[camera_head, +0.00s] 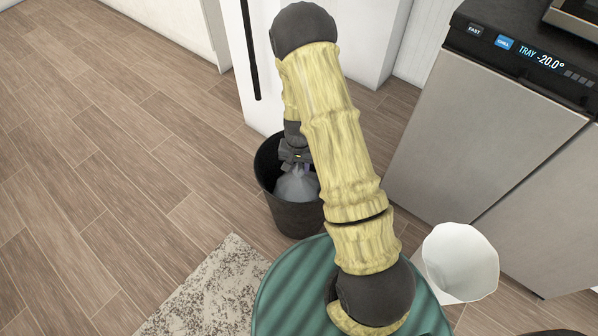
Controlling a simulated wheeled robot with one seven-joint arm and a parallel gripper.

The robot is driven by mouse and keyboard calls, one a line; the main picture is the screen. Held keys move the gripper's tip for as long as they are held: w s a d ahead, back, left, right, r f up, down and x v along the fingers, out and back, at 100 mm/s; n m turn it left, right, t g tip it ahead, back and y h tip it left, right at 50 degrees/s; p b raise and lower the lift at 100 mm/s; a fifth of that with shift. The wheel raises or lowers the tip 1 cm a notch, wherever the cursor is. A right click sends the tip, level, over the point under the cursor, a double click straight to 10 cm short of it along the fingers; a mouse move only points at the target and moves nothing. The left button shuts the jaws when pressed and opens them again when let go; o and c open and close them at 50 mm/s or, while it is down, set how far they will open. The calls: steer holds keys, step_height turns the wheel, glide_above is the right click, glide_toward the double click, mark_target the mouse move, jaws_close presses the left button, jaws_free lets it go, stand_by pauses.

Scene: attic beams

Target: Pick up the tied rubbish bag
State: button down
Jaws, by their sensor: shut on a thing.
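The tied rubbish bag (297,187) is pale grey-blue and gathers to a neck at the top. It sits inside a round black bin (296,219) that stands on the floor. My gripper (297,166) points down into the bin and is shut on the neck of the bag. The bag is still below the level of the bin's rim. My yellow arm hides the right side of the bin and part of the bag.
A white open container (460,262) stands on the floor at the right. A grey appliance (485,130) with a display stands at the upper right, and a white cabinet (262,80) is just behind the bin. A speckled rug (205,295) lies at the front. The wooden floor at the left is clear.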

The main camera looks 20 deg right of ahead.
step_height(320, 180, up, 17)
steer(key=p, duration=0.6)
steer(key=shift+r, duration=0.1)
step_height(320, 180, up, 21)
steer(key=p, duration=2.1)
steer(key=shift+p, duration=0.4)
stand_by(0.8)
steer(key=shift+r, duration=0.15)
steer(key=shift+w, duration=0.15)
